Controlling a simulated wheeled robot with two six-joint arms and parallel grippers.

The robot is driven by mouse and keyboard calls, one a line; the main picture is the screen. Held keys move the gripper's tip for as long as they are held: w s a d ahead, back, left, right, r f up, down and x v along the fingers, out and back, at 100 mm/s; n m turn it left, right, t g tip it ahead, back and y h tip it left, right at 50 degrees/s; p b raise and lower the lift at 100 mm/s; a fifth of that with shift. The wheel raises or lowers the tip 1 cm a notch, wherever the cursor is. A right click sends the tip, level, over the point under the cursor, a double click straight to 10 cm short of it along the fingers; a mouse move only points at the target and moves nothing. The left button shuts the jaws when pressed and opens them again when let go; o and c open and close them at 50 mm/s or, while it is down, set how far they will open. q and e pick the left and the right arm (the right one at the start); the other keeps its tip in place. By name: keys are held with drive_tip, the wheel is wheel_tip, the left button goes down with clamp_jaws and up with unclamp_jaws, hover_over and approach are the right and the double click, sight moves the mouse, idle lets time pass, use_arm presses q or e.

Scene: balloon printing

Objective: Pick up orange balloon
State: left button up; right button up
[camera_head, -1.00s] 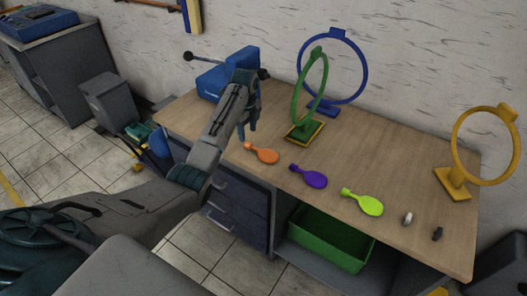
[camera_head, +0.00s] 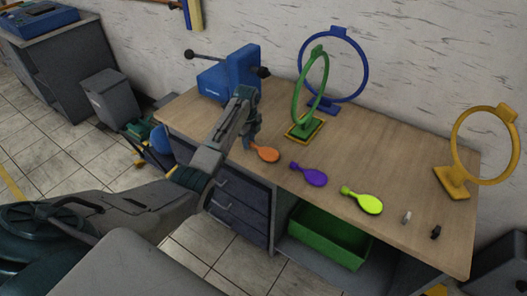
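The orange balloon (camera_head: 266,154) lies flat on the wooden workbench (camera_head: 390,172), at the left end of a row of balloons near the front edge. Its narrow left end is close to my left gripper. My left gripper (camera_head: 251,143) points down just above and beside that end, and partly covers it. The fingers are small and dark here, and I cannot tell how far apart they are or whether they touch the balloon. My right gripper is not in view.
A purple balloon (camera_head: 309,174) and a yellow-green balloon (camera_head: 362,200) lie to the right. Green (camera_head: 295,91), blue (camera_head: 365,75) and yellow (camera_head: 515,150) ring stands rise from the bench. A blue vise (camera_head: 211,84) is behind my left arm. A green bin (camera_head: 328,238) sits below.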

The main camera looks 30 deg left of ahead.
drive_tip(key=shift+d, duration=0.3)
